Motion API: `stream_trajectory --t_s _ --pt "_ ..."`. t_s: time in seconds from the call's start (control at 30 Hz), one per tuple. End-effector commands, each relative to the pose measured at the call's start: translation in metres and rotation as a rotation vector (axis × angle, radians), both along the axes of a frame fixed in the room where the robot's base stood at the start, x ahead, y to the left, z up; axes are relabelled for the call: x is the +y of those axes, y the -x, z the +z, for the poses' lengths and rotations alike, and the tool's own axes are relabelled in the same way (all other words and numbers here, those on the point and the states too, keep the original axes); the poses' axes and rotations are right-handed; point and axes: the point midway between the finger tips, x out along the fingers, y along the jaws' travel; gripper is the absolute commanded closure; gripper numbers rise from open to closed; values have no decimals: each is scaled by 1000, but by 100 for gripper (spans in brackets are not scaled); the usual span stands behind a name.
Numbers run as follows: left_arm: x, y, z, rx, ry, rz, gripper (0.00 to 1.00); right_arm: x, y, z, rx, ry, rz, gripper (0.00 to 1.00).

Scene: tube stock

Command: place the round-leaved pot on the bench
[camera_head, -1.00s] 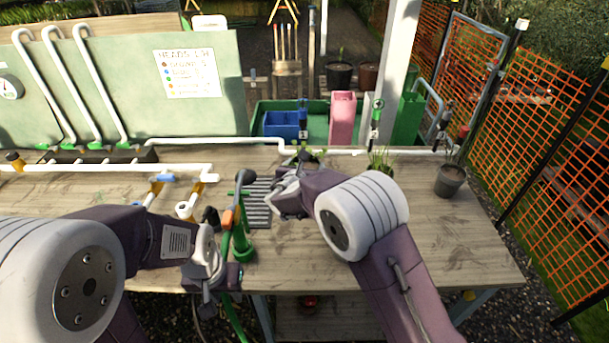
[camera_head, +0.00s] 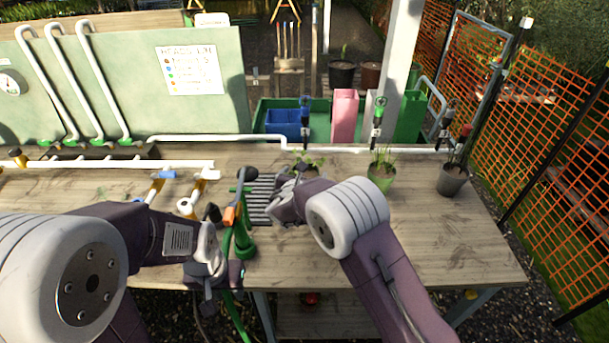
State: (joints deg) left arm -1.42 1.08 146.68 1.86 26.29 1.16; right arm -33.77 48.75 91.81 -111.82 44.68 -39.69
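A leafy plant (camera_head: 313,160), whose leaves look broader than the grassy one's, stands at the back of the wooden bench (camera_head: 430,238). Its pot is mostly hidden behind my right gripper. My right gripper (camera_head: 287,173) is just in front and left of this plant, over the slatted grey tray (camera_head: 260,205). Its fingers are small and partly hidden, so I cannot tell their opening or any contact with the pot.
A green pot of grassy leaves (camera_head: 381,176) and a dark grey pot (camera_head: 451,180) stand to the right. White pipes (camera_head: 110,164) run along the back left. The bench's right front is clear.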

Motion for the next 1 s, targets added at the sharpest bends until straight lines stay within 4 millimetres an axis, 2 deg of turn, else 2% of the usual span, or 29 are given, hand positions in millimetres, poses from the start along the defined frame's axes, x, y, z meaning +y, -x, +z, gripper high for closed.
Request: stream_trajectory --t_s 0.27,0.37,0.7,0.83,1.0 --pt "0 0 6 0 0 0 64 1 1 6 0 0 1 0" --pt "0 0 1 0 0 0 64 5 17 10 -1 0 3 0" --pt "0 0 -2 0 0 0 64 19 90 42 -1 -1 3 0" --pt "0 0 -2 0 0 0 64 21 104 47 -1 0 1 0" --pt "0 0 -2 0 0 0 64 21 109 49 0 0 0 0"
